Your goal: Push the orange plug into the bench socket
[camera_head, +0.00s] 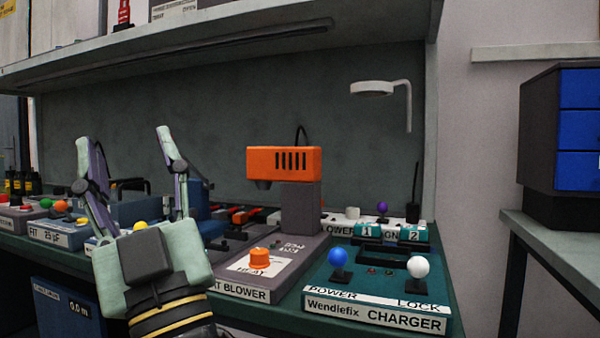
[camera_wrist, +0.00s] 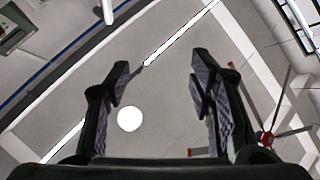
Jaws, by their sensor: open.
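My gripper (camera_head: 123,140) is open and empty, with both fingers pointing up, at the left front of the bench in the head view. Its fingers also show spread apart in the wrist view (camera_wrist: 160,70), which looks up at the ceiling. I cannot make out an orange plug or a bench socket for certain in either view. Orange-red pieces (camera_head: 243,215) lie on the bench behind the blower, partly hidden and too small to identify. My gripper and wrist hide part of the bench's left side.
An orange heat blower (camera_head: 283,162) stands mid-bench with an orange knob (camera_head: 260,258). A green charger box (camera_head: 377,282) has blue and white ball levers. A blue box (camera_head: 60,230) is at left. A shelf (camera_head: 200,45) overhangs the bench. A blue drawer cabinet (camera_head: 550,140) stands right.

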